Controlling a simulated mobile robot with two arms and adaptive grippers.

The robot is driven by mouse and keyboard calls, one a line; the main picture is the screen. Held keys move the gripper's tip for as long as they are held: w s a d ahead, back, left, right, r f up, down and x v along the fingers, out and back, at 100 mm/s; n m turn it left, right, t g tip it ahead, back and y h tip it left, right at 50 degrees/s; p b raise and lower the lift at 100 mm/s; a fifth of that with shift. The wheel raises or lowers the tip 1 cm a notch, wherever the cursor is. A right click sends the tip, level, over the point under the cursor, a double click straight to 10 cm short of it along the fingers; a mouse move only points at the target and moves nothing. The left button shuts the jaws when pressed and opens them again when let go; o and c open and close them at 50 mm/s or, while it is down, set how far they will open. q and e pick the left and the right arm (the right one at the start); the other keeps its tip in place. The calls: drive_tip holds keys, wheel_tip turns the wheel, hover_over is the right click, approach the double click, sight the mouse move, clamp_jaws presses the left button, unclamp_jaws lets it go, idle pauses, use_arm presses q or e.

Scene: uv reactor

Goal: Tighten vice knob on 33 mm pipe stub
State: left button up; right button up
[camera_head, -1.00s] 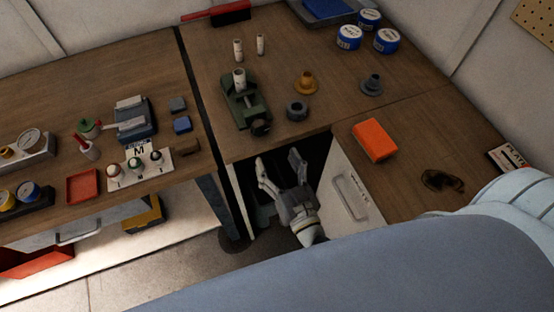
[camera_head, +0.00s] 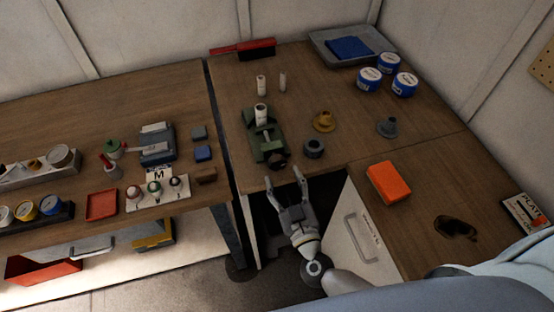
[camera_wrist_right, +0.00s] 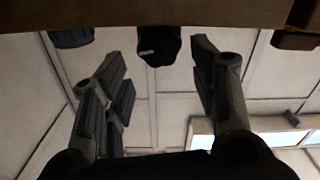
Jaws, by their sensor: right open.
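The green vice (camera_head: 257,143) stands near the front edge of the wooden bench. A pale pipe stub (camera_head: 261,115) stands upright in it. The dark vice knob (camera_head: 278,161) is at the vice's front end, by the bench edge. My right gripper (camera_head: 284,177) is open and empty just in front of the knob, with its fingers pointing at the bench edge. In the right wrist view the black knob (camera_wrist_right: 158,46) shows beyond and between the two spread fingers, apart from them. My left gripper is not in view.
A grey ring (camera_head: 314,148) lies right of the vice, with a brass flanged part (camera_head: 323,121) behind it. Two pale stubs (camera_head: 262,85) stand behind the vice. An orange block (camera_head: 389,182) lies right, above a white cabinet (camera_head: 352,235). The bench edge (camera_head: 252,190) is close to the gripper.

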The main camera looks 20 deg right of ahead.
sight(278, 165)
drive_tip(key=w, duration=0.7)
drive_tip(key=shift+a, duration=0.1)
drive_tip(key=shift+s+p, duration=0.1)
drive_tip(key=shift+p, duration=0.25)
drive_tip(key=c, duration=0.7)
